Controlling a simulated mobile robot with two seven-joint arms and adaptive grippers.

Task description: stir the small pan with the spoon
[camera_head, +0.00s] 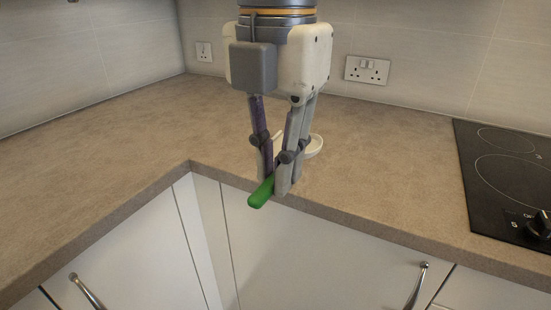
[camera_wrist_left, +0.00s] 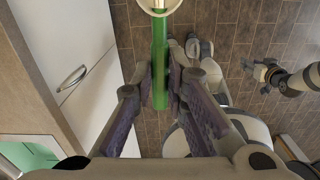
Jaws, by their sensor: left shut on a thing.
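My left gripper (camera_head: 279,188) is in the middle of the head view, pointing down, shut on the green handle (camera_head: 261,192) of what looks like the spoon. The handle's end sticks out toward me past the fingers. A pale round end (camera_head: 315,146) shows behind the fingers. In the left wrist view the green handle (camera_wrist_left: 160,60) lies between the fingers and the pale end (camera_wrist_left: 158,4) is cut off at the top. My right gripper (camera_wrist_left: 264,73) is small at the right of the left wrist view; its jaws are unclear. No small pan can be made out.
The brown worktop (camera_head: 130,125) is clear to the left and around the gripper. A black hob (camera_head: 500,180) with a knob (camera_head: 540,226) is at the right. White cabinet doors (camera_head: 320,255) with metal handles are below the worktop edge. Sockets (camera_head: 367,70) are on the tiled wall.

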